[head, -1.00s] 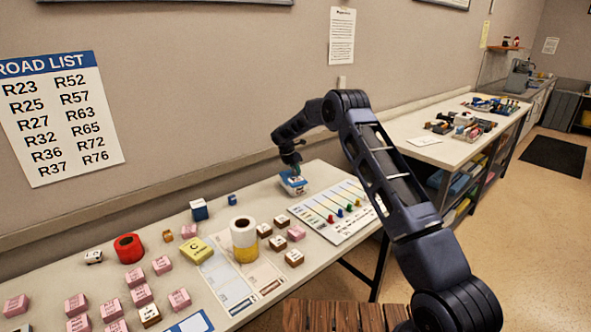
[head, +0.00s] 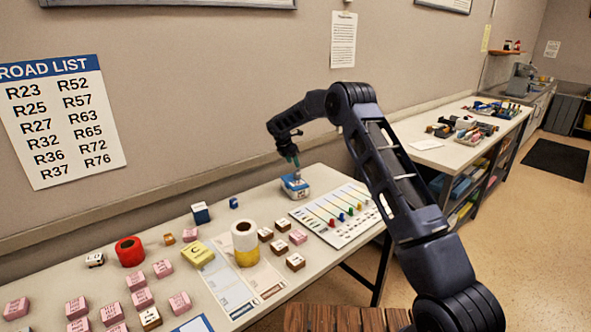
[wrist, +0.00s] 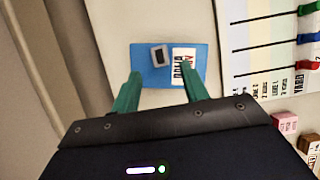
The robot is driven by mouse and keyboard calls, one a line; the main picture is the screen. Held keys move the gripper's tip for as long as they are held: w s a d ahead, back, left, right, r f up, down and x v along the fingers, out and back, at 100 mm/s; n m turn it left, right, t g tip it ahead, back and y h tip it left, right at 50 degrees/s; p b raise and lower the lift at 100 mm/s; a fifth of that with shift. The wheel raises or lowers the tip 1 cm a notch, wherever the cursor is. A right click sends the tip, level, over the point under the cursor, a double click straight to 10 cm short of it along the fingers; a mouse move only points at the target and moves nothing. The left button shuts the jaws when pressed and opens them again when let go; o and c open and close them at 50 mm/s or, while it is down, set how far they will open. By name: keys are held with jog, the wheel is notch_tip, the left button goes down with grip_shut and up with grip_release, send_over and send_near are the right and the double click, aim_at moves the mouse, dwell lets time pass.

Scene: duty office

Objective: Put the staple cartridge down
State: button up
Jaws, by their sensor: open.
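A small grey piece with a dark face, which looks like the staple cartridge (wrist: 160,55), rests on the blue top of a box (wrist: 145,74) in the wrist view. It lies beside the box's white label. In the head view the blue and white box (head: 294,189) stands near the far end of the table, and the grey piece (head: 297,175) shows small on it. In the head view my gripper (head: 292,162) hangs just above the box, clear of the grey piece.
A white chart with coloured sliders (head: 338,214) lies right of the box. Several pink and white blocks, a red ring (head: 130,251), a white and yellow roll (head: 245,243) and a yellow block (head: 197,254) stand nearer. The wall (head: 230,90) runs close behind the table (head: 262,196).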

jog(key=shift+v, duration=2.25)
jog(key=shift+r, duration=0.1)
jog(key=s+d+r+m+y, duration=0.1)
jog(key=s+d+r+m, duration=0.6)
jog(key=s+d+r, duration=0.6)
jog(key=s+d+r+m, duration=0.6)
jog(key=s+d+r, duration=0.6)
jog(key=d, duration=0.4)
jog(key=s+d+r+m+y, duration=0.1)
jog(key=s+d+m, duration=0.35)
jog(key=s, duration=0.45)
jog(key=s+d+m, duration=0.3)
jog(key=s+d, duration=0.2)
jog(key=s, duration=0.3)
jog(key=s+d+f+m, duration=0.1)
jog(key=s+f+m, duration=0.2)
jog(key=s, duration=0.5)
jog(key=s+d+f+m+t+y, duration=0.1)
jog(key=s+d+f+m, duration=0.1)
jog(key=s, duration=0.5)
jog(key=shift+s+d+f+m, duration=0.25)
jog(key=shift+s+f+m, duration=0.2)
jog(key=shift+m, duration=0.3)
jog(key=shift+o, duration=0.2)
